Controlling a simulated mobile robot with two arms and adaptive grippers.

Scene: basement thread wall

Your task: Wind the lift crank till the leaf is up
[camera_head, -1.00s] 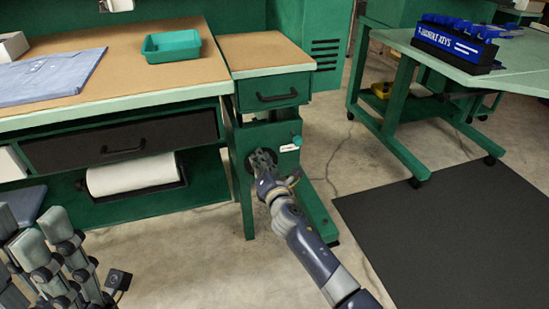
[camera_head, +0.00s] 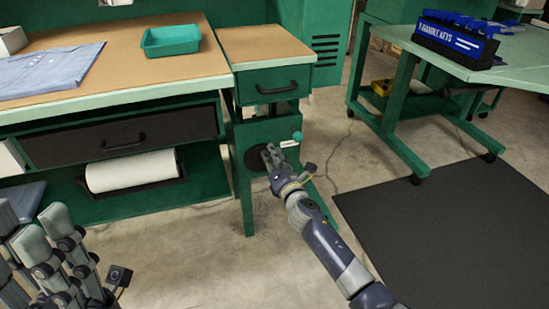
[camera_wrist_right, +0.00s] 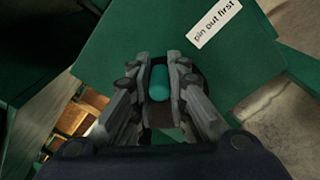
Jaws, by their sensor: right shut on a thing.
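The leaf (camera_head: 262,42) is the small brown-topped section over a drawer, beside the main bench; its top sits slightly lower than the bench top. Below it on the green leg panel is the dark round crank disc (camera_head: 252,160). My right gripper (camera_head: 271,157) is at the disc, shut on the teal crank handle (camera_wrist_right: 158,84), which shows between its fingers in the right wrist view. A teal pin knob (camera_head: 297,136) is at the panel's right edge, by a label reading "pin out first" (camera_wrist_right: 215,24). My left gripper (camera_head: 45,245) is open and empty at lower left.
The main bench (camera_head: 170,92) bears a teal tray (camera_head: 171,41) and a folded blue cloth (camera_head: 50,70). A paper roll (camera_head: 131,171) hangs below it. A wheeled green table (camera_head: 520,75) with a blue key rack (camera_head: 455,38) stands right, near a black mat (camera_head: 460,230).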

